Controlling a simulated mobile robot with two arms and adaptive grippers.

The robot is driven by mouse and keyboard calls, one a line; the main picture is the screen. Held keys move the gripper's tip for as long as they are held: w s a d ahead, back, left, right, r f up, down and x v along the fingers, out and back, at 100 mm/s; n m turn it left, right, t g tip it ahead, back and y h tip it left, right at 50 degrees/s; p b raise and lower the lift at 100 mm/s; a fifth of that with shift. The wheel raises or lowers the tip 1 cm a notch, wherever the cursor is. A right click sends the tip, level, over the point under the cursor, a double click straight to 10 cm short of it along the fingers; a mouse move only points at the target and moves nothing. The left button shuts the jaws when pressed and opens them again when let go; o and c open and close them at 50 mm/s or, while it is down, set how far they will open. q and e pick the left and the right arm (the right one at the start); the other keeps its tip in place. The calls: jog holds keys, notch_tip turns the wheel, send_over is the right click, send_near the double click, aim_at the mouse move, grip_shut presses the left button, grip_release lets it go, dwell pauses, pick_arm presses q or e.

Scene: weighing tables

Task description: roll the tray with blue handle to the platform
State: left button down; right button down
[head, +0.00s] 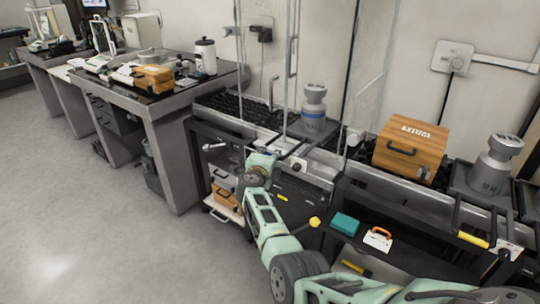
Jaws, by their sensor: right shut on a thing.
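My right gripper (290,155) is at the front edge of the metal roller track, shut on what looks like the handle of a tray. The gripper mostly covers this handle, so I cannot make out its colour. The tray (300,127) behind it is a dark flat plate bearing a grey metal weight (314,97). Another tray (459,192) at the right holds a grey weight (492,168) and has a yellow handle (473,239) in front. I cannot tell for sure which part is the platform. My left gripper is out of view.
A wooden box (409,148) stands on the track between the two weights. Thin upright posts rise beside the left weight. A teal box (345,223) and a tag with an orange handle (378,238) lie on the lower shelf. Grey floor (90,220) is free at left.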

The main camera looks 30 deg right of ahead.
jog(key=shift+s+f, duration=0.25)
jog(key=shift+f, duration=0.05)
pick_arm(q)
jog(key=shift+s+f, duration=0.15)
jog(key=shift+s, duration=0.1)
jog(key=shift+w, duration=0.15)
pick_arm(e)
jog(key=shift+a, duration=0.1)
jog(key=c, duration=1.8)
grip_release()
jog(key=shift+w, duration=0.15)
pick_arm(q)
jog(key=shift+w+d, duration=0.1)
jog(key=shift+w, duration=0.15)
pick_arm(e)
jog(key=shift+r, duration=0.1)
